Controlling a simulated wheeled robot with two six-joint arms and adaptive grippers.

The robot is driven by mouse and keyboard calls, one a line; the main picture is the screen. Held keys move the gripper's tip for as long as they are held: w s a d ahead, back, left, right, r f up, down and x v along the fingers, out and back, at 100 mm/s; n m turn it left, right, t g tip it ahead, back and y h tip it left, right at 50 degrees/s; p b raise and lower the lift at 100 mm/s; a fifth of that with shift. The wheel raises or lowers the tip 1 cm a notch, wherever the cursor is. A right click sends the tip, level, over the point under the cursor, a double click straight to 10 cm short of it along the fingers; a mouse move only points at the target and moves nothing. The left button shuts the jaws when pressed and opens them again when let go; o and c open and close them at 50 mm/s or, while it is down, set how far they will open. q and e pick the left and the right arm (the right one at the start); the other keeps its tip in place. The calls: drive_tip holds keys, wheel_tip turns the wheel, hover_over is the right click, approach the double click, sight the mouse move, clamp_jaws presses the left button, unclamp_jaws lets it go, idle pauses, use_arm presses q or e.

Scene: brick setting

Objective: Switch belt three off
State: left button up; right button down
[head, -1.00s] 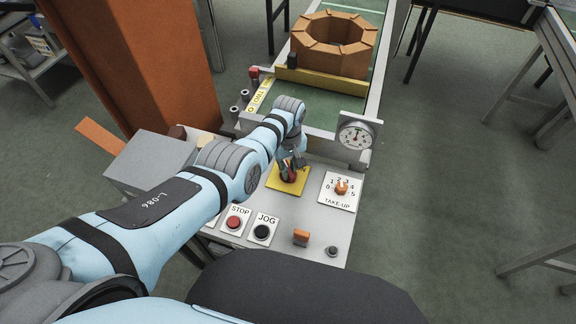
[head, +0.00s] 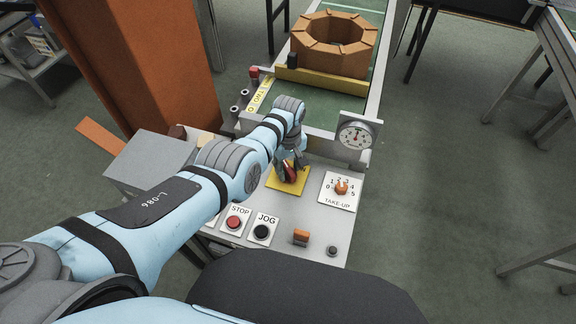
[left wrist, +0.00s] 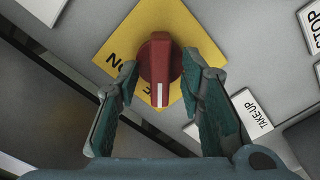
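The red rotary knob (left wrist: 160,72) sits on a yellow plate (left wrist: 115,40) with partly hidden black lettering; a white line marks the knob's end nearest my palm. The left gripper (left wrist: 160,80) has one finger along each side of the knob, with the fingertips against or almost against it. In the head view the left gripper (head: 293,167) is over the yellow plate (head: 276,182), and the red knob (head: 292,175) shows partly beneath it. The right gripper is not in view.
Behind is a green belt (head: 302,104) with an orange ring of blocks (head: 334,47).

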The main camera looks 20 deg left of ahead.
sight(288, 168)
use_arm(q)
drive_tip(key=shift+r, duration=0.15)
drive_tip(key=shift+w+r, duration=0.1)
drive_tip(key=shift+r, duration=0.25)
wheel_tip(288, 168, up, 11)
idle(0.3)
